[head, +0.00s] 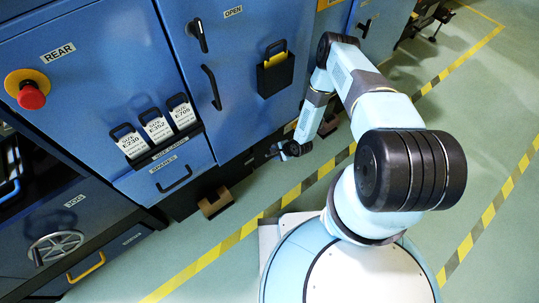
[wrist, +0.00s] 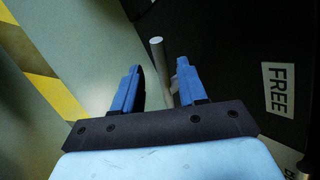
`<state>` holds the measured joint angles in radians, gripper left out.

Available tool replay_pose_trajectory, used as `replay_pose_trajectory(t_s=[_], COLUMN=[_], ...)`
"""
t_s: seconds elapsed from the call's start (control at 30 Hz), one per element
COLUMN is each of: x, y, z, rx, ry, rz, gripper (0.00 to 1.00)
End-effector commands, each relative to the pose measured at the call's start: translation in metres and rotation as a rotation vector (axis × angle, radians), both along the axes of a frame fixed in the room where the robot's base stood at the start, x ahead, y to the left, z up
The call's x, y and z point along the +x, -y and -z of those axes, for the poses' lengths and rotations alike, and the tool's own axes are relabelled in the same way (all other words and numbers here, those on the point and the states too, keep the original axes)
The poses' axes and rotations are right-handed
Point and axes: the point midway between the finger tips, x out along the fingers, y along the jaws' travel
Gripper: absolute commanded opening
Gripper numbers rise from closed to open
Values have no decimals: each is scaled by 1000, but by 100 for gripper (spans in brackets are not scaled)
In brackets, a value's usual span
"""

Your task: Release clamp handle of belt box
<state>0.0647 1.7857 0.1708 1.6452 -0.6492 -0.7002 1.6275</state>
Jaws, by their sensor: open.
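A grey rod-shaped handle (wrist: 159,60) with a pale round end shows in the wrist view; I take it for the clamp handle. My gripper (wrist: 158,72) is open, with one blue finger on each side of the handle in the picture. A gap shows on both sides of the rod; how deep it sits between the fingers I cannot tell. A dark surface (wrist: 235,70) beside it carries a white label (wrist: 277,88) reading FREE. In the head view my gripper (head: 276,151) is low by the base of the blue machine, and the handle cannot be made out there.
The blue machine (head: 110,50) stands on the left, with an OPEN door (head: 255,30), a red button (head: 32,96), a rack of size cards (head: 157,128) and a handwheel (head: 56,247). Yellow-black floor tape (head: 225,243) runs alongside. The green floor to the right is clear.

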Motion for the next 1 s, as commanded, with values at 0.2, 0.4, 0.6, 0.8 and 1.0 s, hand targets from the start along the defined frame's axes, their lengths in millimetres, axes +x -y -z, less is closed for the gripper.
replay_pose_trajectory(t_s=[0.2,0.4,0.6,0.8,1.0], x=[11,17,19,19,19], y=[-19,-28,-30,-30,-29], z=[29,44,47,47,47], rx=[-1,1,0,0,0], ry=[0,0,0,-1,-1], rz=[-3,-1,0,1,1], gripper=[42,42,42,41,22])
